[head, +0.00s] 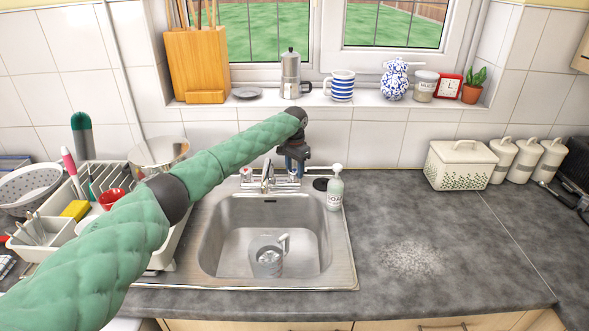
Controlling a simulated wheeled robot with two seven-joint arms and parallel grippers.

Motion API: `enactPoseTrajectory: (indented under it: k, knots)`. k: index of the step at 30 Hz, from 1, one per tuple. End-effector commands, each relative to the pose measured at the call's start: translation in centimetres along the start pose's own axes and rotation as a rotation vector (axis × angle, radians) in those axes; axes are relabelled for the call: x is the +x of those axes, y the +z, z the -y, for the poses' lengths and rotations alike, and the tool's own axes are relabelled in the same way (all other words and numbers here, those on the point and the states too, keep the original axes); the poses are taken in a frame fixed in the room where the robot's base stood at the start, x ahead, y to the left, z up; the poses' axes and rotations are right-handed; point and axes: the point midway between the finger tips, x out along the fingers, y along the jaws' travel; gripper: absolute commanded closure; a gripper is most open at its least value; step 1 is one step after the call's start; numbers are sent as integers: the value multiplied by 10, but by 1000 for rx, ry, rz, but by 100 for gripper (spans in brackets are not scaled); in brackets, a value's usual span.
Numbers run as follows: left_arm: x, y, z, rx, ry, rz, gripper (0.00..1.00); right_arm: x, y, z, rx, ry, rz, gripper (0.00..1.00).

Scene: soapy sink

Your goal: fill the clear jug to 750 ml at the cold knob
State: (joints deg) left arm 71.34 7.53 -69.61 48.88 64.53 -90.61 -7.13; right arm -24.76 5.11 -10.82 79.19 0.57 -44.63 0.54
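The clear jug (267,261) stands upright in the sink basin (225,255), its handle to the right. Something pale shows inside it; I cannot read a level or any marks. The chrome tap (267,178) stands behind the basin, with its spout toward the jug. A knob with a reddish top (246,174) is left of the tap. My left gripper (295,170) points down at the right end of the tap, over where the other knob would be. It hides that knob, and I cannot tell whether its fingers touch or grip it. My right gripper is not in view.
A soap bottle (335,190) stands right of the basin, close to my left gripper. A full dish rack (160,258) is on the left, under my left arm. White powder or foam (412,258) lies on the right worktop, which is otherwise mostly clear.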

Motion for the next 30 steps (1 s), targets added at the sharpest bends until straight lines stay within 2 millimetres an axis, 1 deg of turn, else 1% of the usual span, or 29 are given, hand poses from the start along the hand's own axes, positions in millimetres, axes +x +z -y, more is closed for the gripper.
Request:
enactPoseTrajectory:
  k: [5,9,10,12,15,24,30]
  knots:
    - [-1,0,0,-17,0,-1,80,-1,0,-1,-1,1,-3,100]
    - [-1,0,0,-64,1,-1,80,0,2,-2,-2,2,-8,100]
    - [-2,0,0,-79,2,-1,80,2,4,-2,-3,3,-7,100]
    - [-2,0,-1,-121,3,0,80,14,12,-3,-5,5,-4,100]
    - [-2,0,-1,-191,3,-1,80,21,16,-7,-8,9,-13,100]
    - [-2,0,0,-411,2,0,80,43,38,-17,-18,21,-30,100]
    - [-2,0,0,-520,1,-1,80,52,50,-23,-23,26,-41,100]
